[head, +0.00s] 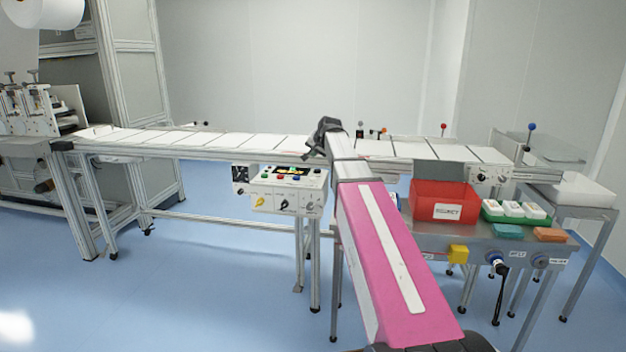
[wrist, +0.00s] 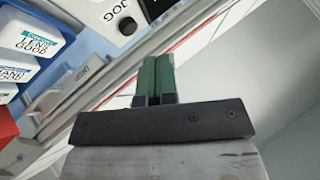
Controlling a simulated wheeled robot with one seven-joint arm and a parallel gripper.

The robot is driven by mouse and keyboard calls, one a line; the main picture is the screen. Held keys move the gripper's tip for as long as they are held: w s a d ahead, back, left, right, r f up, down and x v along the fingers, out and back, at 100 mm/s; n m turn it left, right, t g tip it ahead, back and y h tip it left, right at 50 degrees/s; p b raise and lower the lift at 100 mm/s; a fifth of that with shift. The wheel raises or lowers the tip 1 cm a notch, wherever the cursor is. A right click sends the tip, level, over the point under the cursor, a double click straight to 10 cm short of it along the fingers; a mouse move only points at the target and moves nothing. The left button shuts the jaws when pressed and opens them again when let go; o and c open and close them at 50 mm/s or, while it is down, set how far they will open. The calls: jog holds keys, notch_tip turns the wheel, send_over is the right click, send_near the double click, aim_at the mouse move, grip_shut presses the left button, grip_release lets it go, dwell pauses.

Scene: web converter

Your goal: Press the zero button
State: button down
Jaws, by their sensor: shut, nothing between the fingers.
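The control box (head: 283,190) hangs under the conveyor's front edge, left of my arm in the head view. My gripper (wrist: 154,78) has green fingers, closed together and empty in the wrist view. In the head view its dark end (head: 323,137) is at conveyor height, above and right of the box.
White sheets lie along the conveyor (head: 190,141). A red bin (head: 441,202) and a green tray (head: 517,219) stand on the metal table right of my arm. White-topped blocks (wrist: 34,35) with printed labels are at the wrist view's left. The blue floor (head: 190,280) is clear at front left.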

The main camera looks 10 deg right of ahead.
aim_at(315, 178)
jog(key=shift+f, duration=3.5)
jog(key=shift+f, duration=0.15)
jog(key=shift+f, duration=0.25)
jog(key=shift+f, duration=0.65)
dwell(0.4)
jog(key=shift+r, duration=1.05)
jog(key=shift+r, duration=2.5)
